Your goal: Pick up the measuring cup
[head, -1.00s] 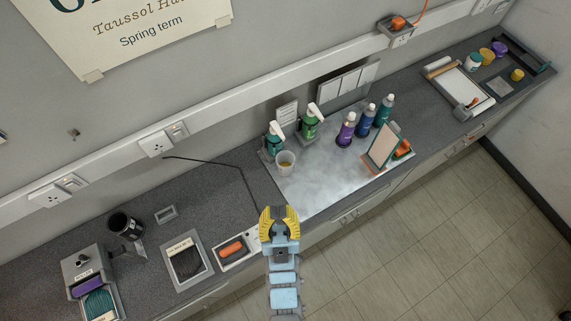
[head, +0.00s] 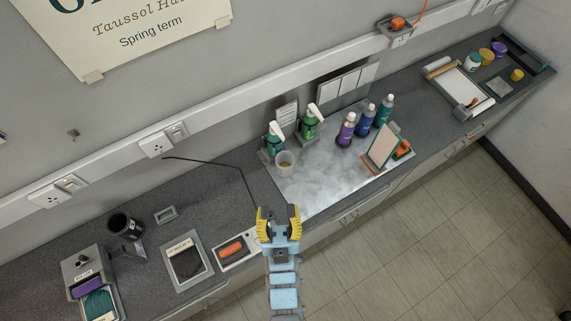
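The measuring cup (head: 285,162) is a small translucent white cup with something yellowish inside. It stands upright near the left end of the pale, cloudy counter section, in front of the green spray bottles. My gripper (head: 279,211), with yellow fingers, is at the front of the counter, below the cup in the head view and apart from it. Its fingers are spread with a gap between them, and I see nothing held there.
Two green spray bottles (head: 309,123) stand behind the cup. Several purple, blue and teal bottles (head: 346,131) and a framed mirror (head: 384,146) stand to its right. An orange item in a white tray (head: 231,249) lies left of my gripper. The pale surface (head: 318,186) between is clear.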

